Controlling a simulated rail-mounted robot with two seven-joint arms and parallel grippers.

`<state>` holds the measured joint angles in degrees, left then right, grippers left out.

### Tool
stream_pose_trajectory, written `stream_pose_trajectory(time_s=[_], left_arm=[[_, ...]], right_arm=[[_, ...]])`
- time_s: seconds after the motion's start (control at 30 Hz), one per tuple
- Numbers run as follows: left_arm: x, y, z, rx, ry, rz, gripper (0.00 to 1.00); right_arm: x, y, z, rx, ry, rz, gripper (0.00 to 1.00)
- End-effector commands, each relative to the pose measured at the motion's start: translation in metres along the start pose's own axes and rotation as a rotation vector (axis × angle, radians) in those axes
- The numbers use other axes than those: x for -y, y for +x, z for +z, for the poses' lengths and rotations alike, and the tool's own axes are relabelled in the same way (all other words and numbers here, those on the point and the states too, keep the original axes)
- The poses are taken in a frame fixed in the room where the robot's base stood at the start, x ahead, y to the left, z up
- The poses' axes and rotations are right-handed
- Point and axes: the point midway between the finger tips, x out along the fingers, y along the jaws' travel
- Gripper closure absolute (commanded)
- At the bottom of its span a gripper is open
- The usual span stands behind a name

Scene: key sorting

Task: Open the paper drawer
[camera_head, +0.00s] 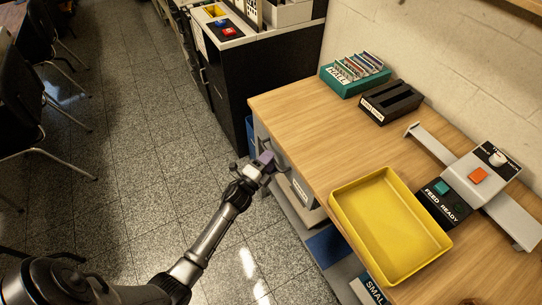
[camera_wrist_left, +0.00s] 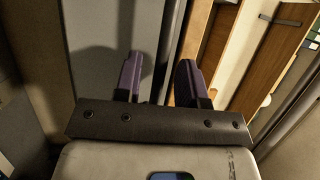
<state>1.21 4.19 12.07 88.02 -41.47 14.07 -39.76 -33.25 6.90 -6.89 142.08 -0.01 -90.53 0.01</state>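The grey drawer unit (camera_head: 262,133) is under the left edge of the wooden table. I cannot tell for certain which front is the paper drawer. A dark curved handle (camera_head: 283,163) stands out from the front. My left gripper (camera_head: 267,158) is at this front, close beside the handle. In the left wrist view its two purple fingers (camera_wrist_left: 158,80) are apart, with a grey panel (camera_wrist_left: 95,45) behind the left finger and a vertical edge showing between them. No clear grip on the handle shows. My right gripper is not in view.
The wooden table (camera_head: 310,130) carries a yellow tray (camera_head: 385,262), a black holder (camera_head: 391,103), a green rack (camera_head: 340,84) and a feed device (camera_head: 482,175). A black cabinet (camera_head: 255,75) stands beyond. The speckled floor (camera_head: 130,130) left of the table is clear; chairs stand far left.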

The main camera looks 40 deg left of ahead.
Motion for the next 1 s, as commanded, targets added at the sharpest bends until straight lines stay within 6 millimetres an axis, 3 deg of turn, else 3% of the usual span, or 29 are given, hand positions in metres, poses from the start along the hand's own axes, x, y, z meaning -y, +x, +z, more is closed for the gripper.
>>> stream_pose_trajectory(time_s=[0.2,0.53,0.9,1.0], left_arm=[[0.0002,0.0118,-0.0001,0.000,0.000,0.000,0.63],[0.0001,0.0131,0.0000,0.000,0.000,0.000,0.63],[0.0001,0.0130,0.0001,0.000,0.000,0.000,0.98],[0.0001,0.0130,0.0001,0.000,0.000,0.000,1.00]], right_arm=[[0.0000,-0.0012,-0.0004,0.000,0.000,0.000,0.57],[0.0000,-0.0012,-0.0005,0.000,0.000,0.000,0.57],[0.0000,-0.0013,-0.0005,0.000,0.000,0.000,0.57],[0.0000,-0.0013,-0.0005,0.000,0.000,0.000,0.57]])
